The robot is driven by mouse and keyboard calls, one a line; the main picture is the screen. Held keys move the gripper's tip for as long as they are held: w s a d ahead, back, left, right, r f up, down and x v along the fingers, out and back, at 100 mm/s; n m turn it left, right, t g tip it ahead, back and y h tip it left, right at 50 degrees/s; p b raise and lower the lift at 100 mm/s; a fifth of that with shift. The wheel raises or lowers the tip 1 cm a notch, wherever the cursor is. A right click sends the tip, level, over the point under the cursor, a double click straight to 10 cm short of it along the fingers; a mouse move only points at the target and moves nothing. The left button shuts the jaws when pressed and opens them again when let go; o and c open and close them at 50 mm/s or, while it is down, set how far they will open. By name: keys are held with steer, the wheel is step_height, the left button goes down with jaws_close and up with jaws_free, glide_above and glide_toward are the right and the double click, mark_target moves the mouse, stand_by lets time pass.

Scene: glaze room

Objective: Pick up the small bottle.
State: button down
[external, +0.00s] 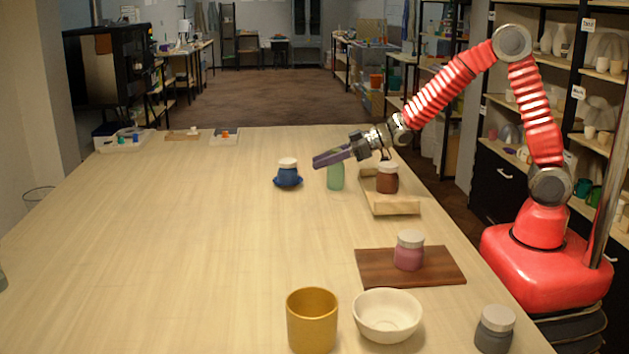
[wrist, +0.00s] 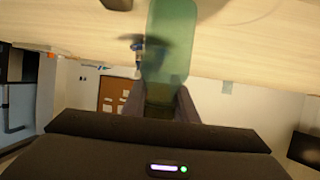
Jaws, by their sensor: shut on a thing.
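The small bottle (external: 335,178) is green and looks upright near the far right part of the table. My gripper (external: 330,158) reaches in from the right, with its purple-grey fingers at the top of the bottle, shut on it. The fingers hide its upper end in the external view. In the wrist view, the bottle (wrist: 170,45) is a translucent green shape running up from between my fingers (wrist: 160,108). I cannot tell whether its base touches the table.
A brown jar (external: 387,179) stands on a wooden tray (external: 392,209) to the right. A pink jar (external: 408,253), yellow cup (external: 312,318), white bowl (external: 387,314) and grey jar (external: 494,333) are nearer. The table's left side is mostly clear.

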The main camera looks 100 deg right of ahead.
step_height(320, 180, up, 10)
steer(key=shift+f, duration=0.2)
